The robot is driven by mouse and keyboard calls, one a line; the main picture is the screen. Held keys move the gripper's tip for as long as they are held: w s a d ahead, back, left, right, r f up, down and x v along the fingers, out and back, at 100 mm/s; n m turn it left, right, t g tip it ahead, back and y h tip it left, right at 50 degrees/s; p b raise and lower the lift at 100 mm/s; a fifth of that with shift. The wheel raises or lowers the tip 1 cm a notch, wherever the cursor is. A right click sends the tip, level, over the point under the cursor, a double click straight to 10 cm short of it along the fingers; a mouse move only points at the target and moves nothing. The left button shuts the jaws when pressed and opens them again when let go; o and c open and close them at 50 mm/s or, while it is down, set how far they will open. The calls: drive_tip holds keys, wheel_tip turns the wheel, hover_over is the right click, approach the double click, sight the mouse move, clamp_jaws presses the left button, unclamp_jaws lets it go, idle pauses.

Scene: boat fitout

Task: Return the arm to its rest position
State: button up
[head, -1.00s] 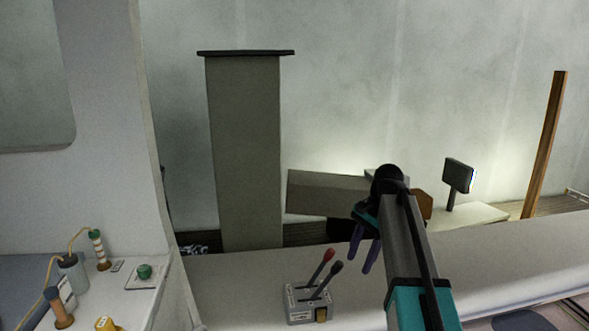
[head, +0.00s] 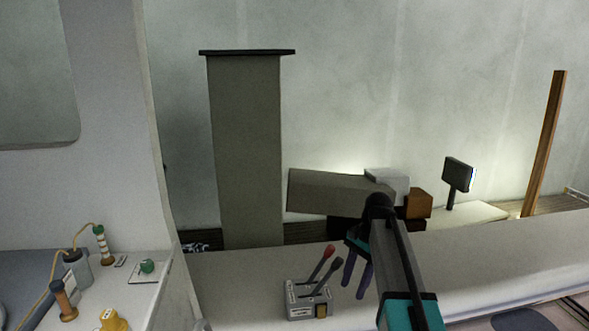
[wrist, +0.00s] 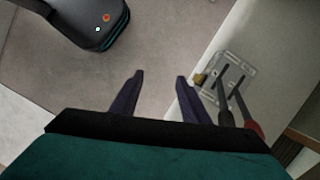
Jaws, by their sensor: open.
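My gripper (head: 357,274) hangs at the end of my arm in the head view, its two purple fingers pointing down. It is to the right of the lever box (head: 309,299), a grey unit with one red-knobbed and one dark-knobbed lever on the white ledge. In the wrist view my gripper (wrist: 158,88) has its fingers apart with nothing between them. The lever box (wrist: 226,78) shows there just right of the fingers, and I see no contact.
A white counter (head: 137,291) at left holds a green knob (head: 147,266), a yellow item (head: 112,320) and a corded bottle (head: 77,268). A grey pillar (head: 246,150), an orange-brown block (head: 418,203), a dark screen (head: 458,174) and a wooden post (head: 545,142) stand beyond the ledge.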

drive_tip(key=s+a+f+g, duration=0.1)
drive_tip(key=s+f, duration=0.5)
drive_tip(key=f, duration=0.4)
drive_tip(key=s+a+f+n+g, duration=0.1)
drive_tip(key=s+f+g, duration=0.1)
drive_tip(key=s+f, duration=0.65)
drive_tip(key=s+a+f+g, duration=0.1)
drive_tip(key=s+f, duration=0.2)
drive_tip(key=f, duration=1)
drive_tip(key=s+d+f+n+h, duration=0.1)
drive_tip(key=s+f+n, duration=0.4)
drive_tip(key=s+f, duration=0.4)
drive_tip(key=s+d+f+n+h+b, duration=0.1)
drive_tip(key=s+f+n, duration=0.4)
drive_tip(key=s+f, duration=0.4)
drive_tip(key=s, duration=0.5)
drive_tip(key=shift+s+d+n+h, duration=0.25)
drive_tip(key=shift+d+n+h, duration=0.05)
drive_tip(key=shift+n+h, duration=0.1)
